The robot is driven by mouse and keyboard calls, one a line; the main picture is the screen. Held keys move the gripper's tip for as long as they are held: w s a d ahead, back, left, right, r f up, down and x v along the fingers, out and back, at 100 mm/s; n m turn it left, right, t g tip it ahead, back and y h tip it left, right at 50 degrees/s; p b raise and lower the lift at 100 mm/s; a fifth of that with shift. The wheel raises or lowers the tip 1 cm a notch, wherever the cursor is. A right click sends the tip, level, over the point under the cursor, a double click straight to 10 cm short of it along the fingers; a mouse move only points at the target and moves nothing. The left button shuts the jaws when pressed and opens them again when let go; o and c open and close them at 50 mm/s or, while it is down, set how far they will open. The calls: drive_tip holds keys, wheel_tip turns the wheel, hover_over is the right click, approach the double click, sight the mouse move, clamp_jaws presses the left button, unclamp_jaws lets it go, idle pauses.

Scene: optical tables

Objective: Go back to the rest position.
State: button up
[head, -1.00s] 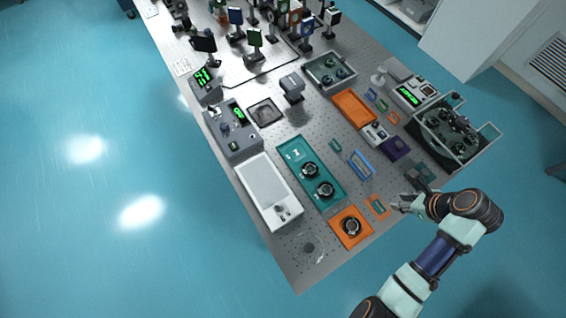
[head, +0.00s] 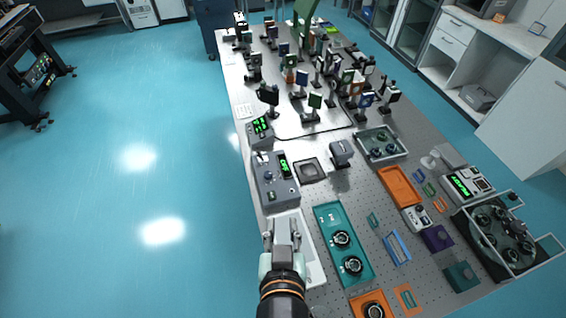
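My gripper (head: 283,230) is at the lower middle of the head view, over the near left part of the optical table (head: 375,205). It is in front of the white flat panel unit (head: 310,262) and hides part of it. I see the gripper from behind, with my arm coming up from the bottom edge. No held object shows.
Right of my gripper is a teal tray (head: 328,217) with two round black parts. A grey control box (head: 275,180) stands beyond it. Optical mounts crowd the far end of the table. A glass-walled bin (head: 487,255) stands at right. The floor at left is clear.

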wheel_tip(320, 180, up, 18)
drive_tip(key=p, duration=1.6)
drive_tip(key=shift+p, duration=0.35)
drive_tip(key=shift+d, duration=0.1)
